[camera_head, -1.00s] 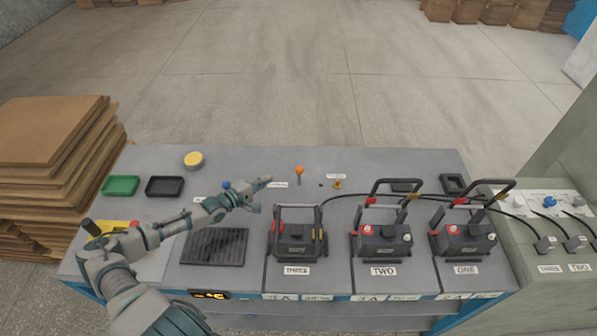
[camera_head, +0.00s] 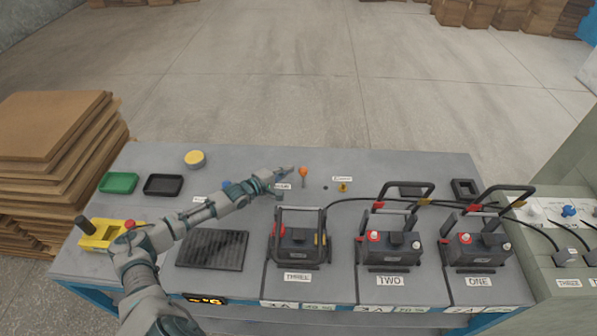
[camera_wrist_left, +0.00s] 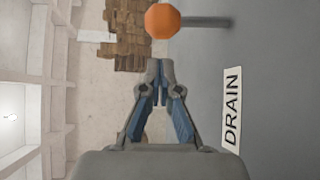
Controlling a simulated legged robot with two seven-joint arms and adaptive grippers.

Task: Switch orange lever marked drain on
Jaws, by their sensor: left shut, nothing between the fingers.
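The orange lever (camera_head: 303,171) stands on the grey bench behind battery THREE, with a round knob on a thin stem. In the left wrist view its orange knob (camera_wrist_left: 162,20) is just beyond my fingertips, and the stem runs to the right. A white label reading DRAIN (camera_wrist_left: 232,108) lies on the bench beside it; in the head view this label (camera_head: 282,187) is too small to read. My left gripper (camera_head: 288,171) is shut and empty, close to the left of the knob, with a small gap in the wrist view (camera_wrist_left: 157,66). My right gripper is not in view.
Battery THREE (camera_head: 298,243), battery TWO (camera_head: 389,246) and battery ONE (camera_head: 479,248) stand along the front, with raised handles. A blue knob (camera_head: 227,185) sits behind my left forearm. A small yellow part (camera_head: 343,187) is right of the lever. The bench's back strip is mostly clear.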

